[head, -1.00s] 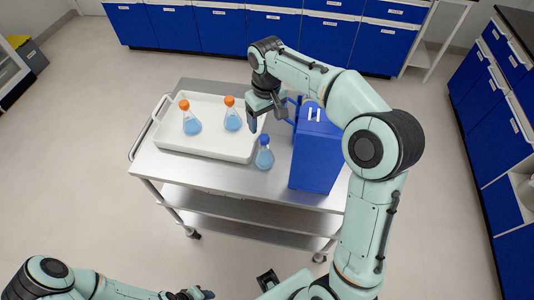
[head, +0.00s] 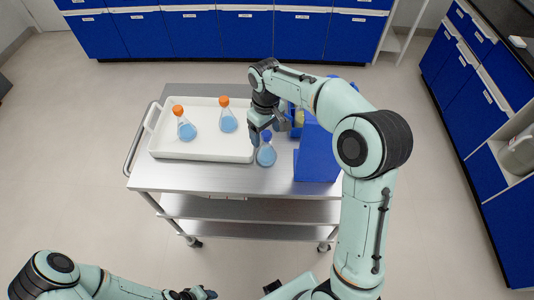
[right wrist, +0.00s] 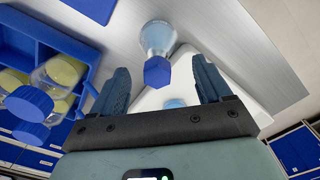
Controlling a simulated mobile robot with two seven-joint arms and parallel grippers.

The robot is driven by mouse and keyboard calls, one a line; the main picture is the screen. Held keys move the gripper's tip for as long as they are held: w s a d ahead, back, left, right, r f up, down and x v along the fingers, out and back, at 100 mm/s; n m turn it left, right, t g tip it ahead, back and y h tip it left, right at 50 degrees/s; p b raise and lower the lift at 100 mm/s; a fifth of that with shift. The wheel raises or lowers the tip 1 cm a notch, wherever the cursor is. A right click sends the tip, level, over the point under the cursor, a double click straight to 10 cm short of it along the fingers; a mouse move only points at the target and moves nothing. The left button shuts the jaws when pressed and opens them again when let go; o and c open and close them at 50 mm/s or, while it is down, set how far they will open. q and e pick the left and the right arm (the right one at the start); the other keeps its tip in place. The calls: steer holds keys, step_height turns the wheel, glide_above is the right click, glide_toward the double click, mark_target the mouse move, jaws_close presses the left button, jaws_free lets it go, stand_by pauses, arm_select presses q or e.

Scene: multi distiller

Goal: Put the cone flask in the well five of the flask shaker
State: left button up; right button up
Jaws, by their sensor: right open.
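A cone flask with a blue cap and blue liquid (head: 266,155) stands upright on the steel cart, between the tray and a blue box. In the right wrist view its cap (right wrist: 158,71) shows between the fingers. My right gripper (head: 262,132) is open, close above and beside the flask, with nothing clamped. My left gripper (head: 198,294) is at the bottom edge of the head view, away from the cart, and its fingers are unclear. I see no flask shaker.
A white tray (head: 190,153) on the cart (head: 230,180) holds two orange-capped flasks (head: 186,129) (head: 228,121). A blue divided box (head: 318,155) with bottles (right wrist: 60,75) stands right of the flask, partly behind my right arm. Blue cabinets (head: 245,35) line the back.

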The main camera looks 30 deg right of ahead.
mark_target(267, 144)
steer(key=f, duration=0.6)
steer(key=shift+d+f, duration=0.2)
steer(key=shift+f, duration=0.1)
steer(key=shift+w, duration=0.1)
jaws_close()
